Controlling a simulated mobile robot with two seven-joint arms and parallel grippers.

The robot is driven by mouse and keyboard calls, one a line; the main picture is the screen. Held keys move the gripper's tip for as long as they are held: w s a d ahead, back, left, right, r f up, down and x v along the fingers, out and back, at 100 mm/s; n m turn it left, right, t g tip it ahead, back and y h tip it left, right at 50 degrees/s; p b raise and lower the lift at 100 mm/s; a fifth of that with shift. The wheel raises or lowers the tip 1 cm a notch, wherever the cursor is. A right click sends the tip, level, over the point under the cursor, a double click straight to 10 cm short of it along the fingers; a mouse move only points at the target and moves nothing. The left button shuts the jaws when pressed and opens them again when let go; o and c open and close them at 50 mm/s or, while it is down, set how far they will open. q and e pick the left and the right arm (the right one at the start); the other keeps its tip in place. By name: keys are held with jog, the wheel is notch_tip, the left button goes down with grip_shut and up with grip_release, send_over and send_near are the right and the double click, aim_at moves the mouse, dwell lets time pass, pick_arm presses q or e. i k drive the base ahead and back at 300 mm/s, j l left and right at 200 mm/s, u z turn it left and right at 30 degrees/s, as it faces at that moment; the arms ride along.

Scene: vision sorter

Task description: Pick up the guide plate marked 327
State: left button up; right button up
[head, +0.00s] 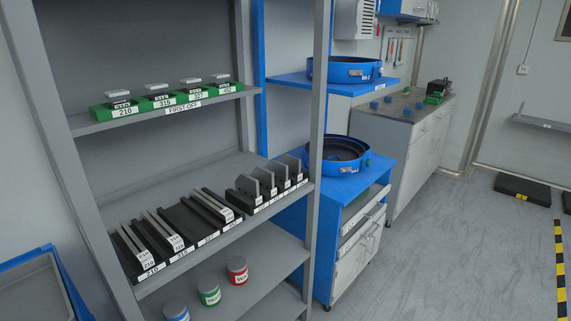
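The grey shelf rack (318,120) stands at the left. On its middle shelf, long grey bars (147,244) lie in dark slotted holders with front labels that seem to include 210 and 315. To their right, several dark upright plates (269,181) stand in a row with small white labels. These labels are too small to read, so I cannot tell which plate is marked 327. On the upper shelf, a green tray (135,108) holds small pieces behind number labels, one reading 327 (196,97). Neither of my grippers is in view.
Red, green and blue labelled tins (209,291) stand on the lower shelf. A blue stand with round blue bowls (337,156) is right of the rack. A grey workbench (385,125) stands behind it. A black mat (522,188) lies on the floor; the floor at right is mostly clear.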

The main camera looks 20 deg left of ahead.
aim_at(281, 170)
jog(key=i+u, duration=0.1)
jog(key=i, duration=0.55)
jog(key=i+l, duration=0.15)
jog(key=i, duration=0.5)
jog(key=j+u, duration=0.05)
